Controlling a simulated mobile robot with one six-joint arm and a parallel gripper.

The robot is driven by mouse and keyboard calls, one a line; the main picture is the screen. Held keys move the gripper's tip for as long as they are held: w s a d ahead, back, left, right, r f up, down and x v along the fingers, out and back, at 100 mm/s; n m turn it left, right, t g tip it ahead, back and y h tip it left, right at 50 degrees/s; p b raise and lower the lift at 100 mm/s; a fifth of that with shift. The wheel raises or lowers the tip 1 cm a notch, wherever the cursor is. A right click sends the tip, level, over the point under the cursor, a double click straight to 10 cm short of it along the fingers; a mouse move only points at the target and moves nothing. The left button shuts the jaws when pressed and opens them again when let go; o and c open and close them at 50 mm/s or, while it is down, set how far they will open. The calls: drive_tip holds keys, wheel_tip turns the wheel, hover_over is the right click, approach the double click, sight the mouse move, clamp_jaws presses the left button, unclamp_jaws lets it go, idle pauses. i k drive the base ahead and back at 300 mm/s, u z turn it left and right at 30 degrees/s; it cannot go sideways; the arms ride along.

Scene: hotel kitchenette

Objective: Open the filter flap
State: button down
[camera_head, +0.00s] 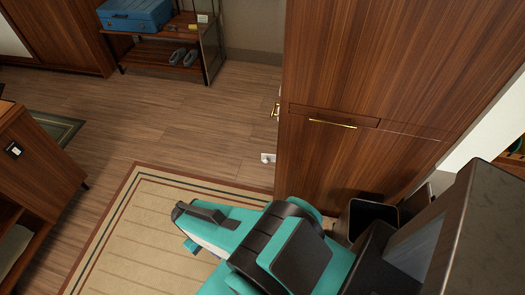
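No part that I can clearly identify as a filter flap shows in the head view. A tall brown wooden cabinet (400,70) has a narrow panel with a thin brass handle (332,124) on its front; I cannot tell whether this is the flap. The panel looks closed. My teal and black arm reaches from the bottom right toward the left, over the rug. The arm's far end, with my gripper (192,225), is left of the cabinet and apart from the handle. The fingers are not clear, and I see nothing held.
A beige rug (130,230) with a dark border lies on the wooden floor. A rack (165,50) holds a blue suitcase (135,15) and shoes. A low wooden cabinet (40,165) stands at left. A small white object (268,158) is beside the tall cabinet. Floor between is clear.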

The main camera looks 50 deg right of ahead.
sight(266, 159)
drive_tip(key=z, duration=0.25)
drive_tip(key=i, duration=1.7)
drive_tip(key=z, duration=0.3)
